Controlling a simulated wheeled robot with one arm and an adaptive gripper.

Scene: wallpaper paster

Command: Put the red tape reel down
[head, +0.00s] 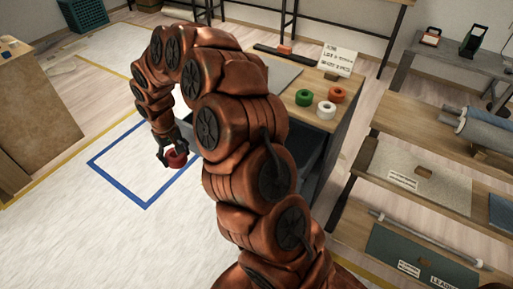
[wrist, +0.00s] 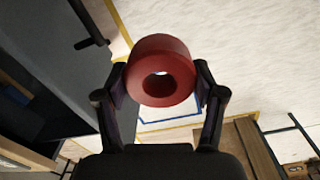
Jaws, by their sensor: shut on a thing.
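My gripper (head: 164,155) is shut on the red tape reel (head: 176,158), gripping it from both sides. In the wrist view the red tape reel (wrist: 162,72) sits between the two fingers of my gripper (wrist: 160,90), with its round hole facing the camera. In the head view the reel hangs over the pale floor, near the blue tape outline (head: 147,206). I cannot tell its exact height above the floor. Part of the reel is hidden by the fingers.
A wooden-topped bench (head: 297,92) right of my arm holds a green reel (head: 304,97), an orange reel (head: 337,95), a white reel (head: 326,110) and a written card (head: 337,59). Shelves with rolls stand at the right. A wooden cabinet (head: 40,115) stands at left. The floor inside the blue outline looks clear.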

